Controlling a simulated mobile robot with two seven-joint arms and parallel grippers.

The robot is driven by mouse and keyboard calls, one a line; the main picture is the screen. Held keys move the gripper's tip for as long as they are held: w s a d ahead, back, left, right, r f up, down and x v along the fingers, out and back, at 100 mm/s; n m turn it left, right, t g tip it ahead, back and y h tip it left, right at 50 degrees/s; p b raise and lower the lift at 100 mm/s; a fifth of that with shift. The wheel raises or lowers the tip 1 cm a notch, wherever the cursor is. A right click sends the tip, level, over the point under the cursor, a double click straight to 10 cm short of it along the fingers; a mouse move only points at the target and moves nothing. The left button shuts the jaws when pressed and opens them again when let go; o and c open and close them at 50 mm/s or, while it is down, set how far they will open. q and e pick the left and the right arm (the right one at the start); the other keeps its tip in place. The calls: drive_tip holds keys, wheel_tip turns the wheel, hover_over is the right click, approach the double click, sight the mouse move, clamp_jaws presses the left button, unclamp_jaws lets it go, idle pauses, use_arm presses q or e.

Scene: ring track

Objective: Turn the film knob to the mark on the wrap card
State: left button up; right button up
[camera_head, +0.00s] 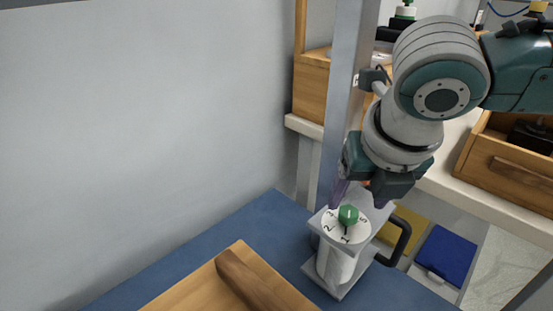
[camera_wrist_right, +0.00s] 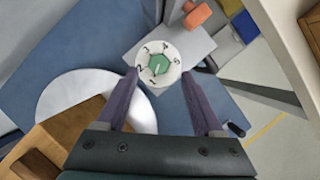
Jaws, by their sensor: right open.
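The green film knob (camera_head: 348,214) sits on a white dial with numbers, on top of a grey stand (camera_head: 326,267) with a white roll. The knob (camera_wrist_right: 159,64) also shows in the right wrist view, with 1 to 5 around it; its pale line points down, roughly toward 1. My right gripper (camera_head: 358,197) is open and empty just above the dial. In the right wrist view its purple fingers (camera_wrist_right: 160,74) are apart, one to each side of the dial, not closed on the knob. I cannot pick out the wrap card. My left gripper is out of view.
A wooden box (camera_head: 222,277) with a dark bar stands in front on the blue surface (camera_head: 215,246). A black handle (camera_head: 399,241) sticks out beside the stand. A grey post (camera_head: 343,100) rises close behind my right gripper. Yellow and blue (camera_head: 446,254) pieces lie to the right.

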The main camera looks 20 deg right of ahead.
sight(350, 212)
drive_tip(key=shift+b+x, duration=0.45)
drive_tip(key=shift+x, duration=1.55)
clamp_jaws()
